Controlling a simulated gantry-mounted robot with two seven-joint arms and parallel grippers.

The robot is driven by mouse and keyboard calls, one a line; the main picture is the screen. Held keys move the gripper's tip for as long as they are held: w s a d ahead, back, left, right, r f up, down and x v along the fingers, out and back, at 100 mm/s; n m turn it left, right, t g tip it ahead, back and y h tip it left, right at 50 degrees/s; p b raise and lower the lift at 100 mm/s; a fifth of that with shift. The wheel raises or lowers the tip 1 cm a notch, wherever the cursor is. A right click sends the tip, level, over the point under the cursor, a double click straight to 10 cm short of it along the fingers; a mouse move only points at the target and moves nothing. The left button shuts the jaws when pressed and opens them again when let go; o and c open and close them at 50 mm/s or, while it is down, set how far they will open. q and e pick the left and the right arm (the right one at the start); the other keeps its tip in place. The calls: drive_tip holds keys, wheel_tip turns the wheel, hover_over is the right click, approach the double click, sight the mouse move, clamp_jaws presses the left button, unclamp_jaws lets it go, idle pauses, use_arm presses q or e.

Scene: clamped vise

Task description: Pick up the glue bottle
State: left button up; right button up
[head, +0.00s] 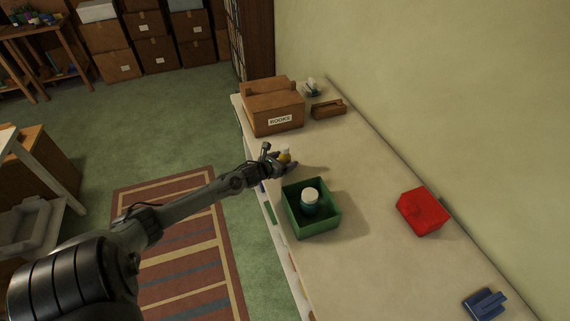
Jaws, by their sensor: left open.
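A small yellow bottle with a pale top (286,156), which looks like the glue bottle, stands on the bench near its left edge. My left gripper (280,158) reaches in from the left and is open at this bottle, with its fingers close around or beside it. The fingers and bottle are small here, so I cannot tell whether they touch. My right gripper is not in view.
A brown box labelled BOOKS (274,107) and a small wooden tray (329,109) are behind. A red box (423,211) and blue vise-like object (485,305) lie right. The bench middle is clear.

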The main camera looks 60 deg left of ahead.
use_arm(q)
drive_tip(key=shift+w+a+f, duration=0.1)
drive_tip(key=shift+w+f, duration=0.1)
drive_tip(key=shift+w, duration=0.3)
drive_tip(key=c, duration=1.1)
drive_tip(key=shift+r, duration=0.1)
